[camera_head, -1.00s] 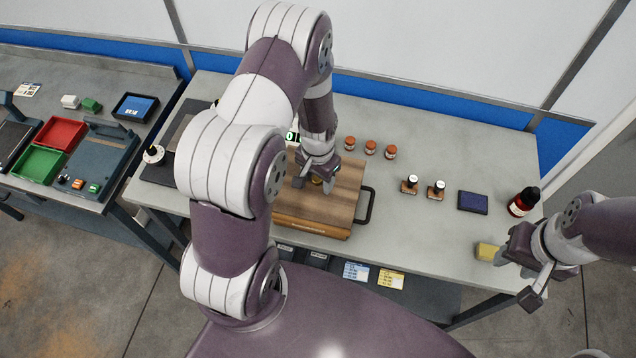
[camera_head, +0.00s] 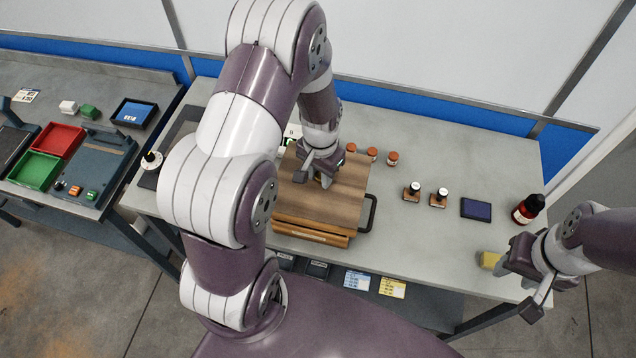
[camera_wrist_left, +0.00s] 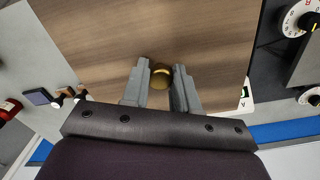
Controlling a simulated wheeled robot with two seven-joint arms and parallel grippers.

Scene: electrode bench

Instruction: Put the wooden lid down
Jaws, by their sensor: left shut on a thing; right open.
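The wooden lid (camera_head: 335,202) is a flat brown board over the wooden box (camera_head: 312,238), whose front wall and edges show beneath it. The lid looks slightly raised and offset from the box; the exact gap is hard to judge. My left gripper (camera_head: 314,178) is above the lid, shut on its brass knob (camera_wrist_left: 160,76), which shows between the two fingers in the left wrist view. The lid (camera_wrist_left: 150,30) fills much of that view.
A dark handle (camera_head: 370,212) sticks out at the box's right. Bare table (camera_head: 425,245) lies between the box and my right gripper.

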